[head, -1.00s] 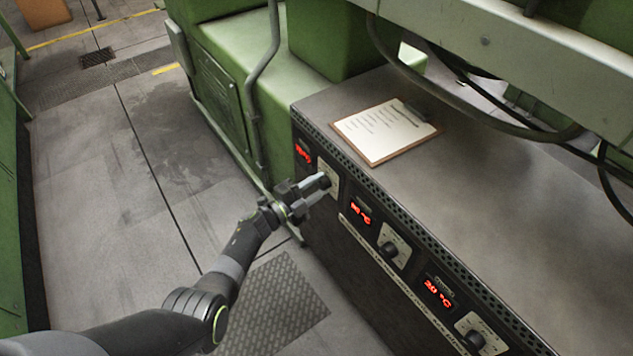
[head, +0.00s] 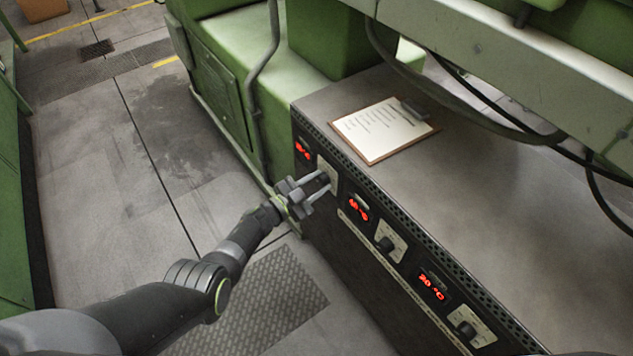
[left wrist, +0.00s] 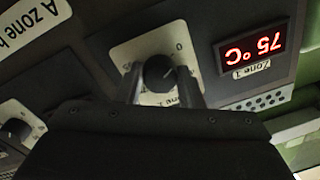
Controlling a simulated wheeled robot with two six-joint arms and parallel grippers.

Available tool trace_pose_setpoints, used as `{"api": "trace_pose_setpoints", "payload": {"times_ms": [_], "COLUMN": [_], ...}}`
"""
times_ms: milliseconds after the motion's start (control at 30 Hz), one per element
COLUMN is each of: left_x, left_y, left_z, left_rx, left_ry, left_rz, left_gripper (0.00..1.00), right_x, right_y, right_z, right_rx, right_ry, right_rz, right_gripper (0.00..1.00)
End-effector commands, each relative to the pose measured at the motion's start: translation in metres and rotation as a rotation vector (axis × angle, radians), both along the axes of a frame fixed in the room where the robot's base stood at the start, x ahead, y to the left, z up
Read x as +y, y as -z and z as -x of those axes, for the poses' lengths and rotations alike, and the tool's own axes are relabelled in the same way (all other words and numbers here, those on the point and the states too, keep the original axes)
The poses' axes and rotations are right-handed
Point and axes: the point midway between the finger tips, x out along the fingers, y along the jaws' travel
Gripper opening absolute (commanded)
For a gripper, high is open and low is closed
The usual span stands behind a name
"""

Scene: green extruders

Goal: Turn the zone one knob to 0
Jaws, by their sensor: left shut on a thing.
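The zone one knob (left wrist: 158,72) is a round black knob on a white dial plate (left wrist: 124,54). A 0 shows near the plate's upper right in the left wrist view. My left gripper (left wrist: 160,88) has a finger on each side of the knob and is shut on it. In the head view the same gripper (head: 325,185) reaches the control panel's left end, and its fingers partly cover the knob. The zone one display (left wrist: 250,45) appears upside down in the left wrist view and seems to read 75 °C. My right gripper is not in view.
Farther right on the panel are a second display (head: 358,207) and knob (head: 386,243), and a third display (head: 432,285) and knob (head: 467,328). A clipboard (head: 384,130) lies on top of the cabinet. Cables (head: 480,140) hang above it. The floor at left is clear.

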Motion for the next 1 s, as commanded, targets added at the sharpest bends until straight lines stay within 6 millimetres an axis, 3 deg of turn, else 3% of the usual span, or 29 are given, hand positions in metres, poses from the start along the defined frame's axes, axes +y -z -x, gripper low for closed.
{"api": "trace_pose_setpoints", "payload": {"times_ms": [567, 600, 700, 733, 1000], "left_x": [0.0003, 0.0003, 0.0002, 0.0001, 0.0004], "left_y": [0.0008, 0.0008, 0.0007, 0.0006, 0.0001], "left_z": [0.0002, 0.0002, 0.0002, 0.0002, 0.0004], "left_rx": [0.026, 0.026, 0.025, 0.024, 0.023], "left_ry": [-0.002, -0.001, 0.000, 0.000, 0.000], "left_rz": [0.017, 0.018, 0.017, 0.016, 0.016], "left_gripper": [0.11, 0.39, 0.52, 0.55, 0.55], "right_x": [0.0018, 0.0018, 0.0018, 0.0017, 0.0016], "right_y": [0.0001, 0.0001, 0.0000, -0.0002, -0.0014], "right_z": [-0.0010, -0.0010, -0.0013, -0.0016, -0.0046], "right_rx": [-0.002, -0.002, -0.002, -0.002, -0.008], "right_ry": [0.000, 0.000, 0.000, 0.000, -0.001], "right_rz": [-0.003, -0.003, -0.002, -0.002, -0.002], "right_gripper": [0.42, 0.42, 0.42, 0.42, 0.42]}}
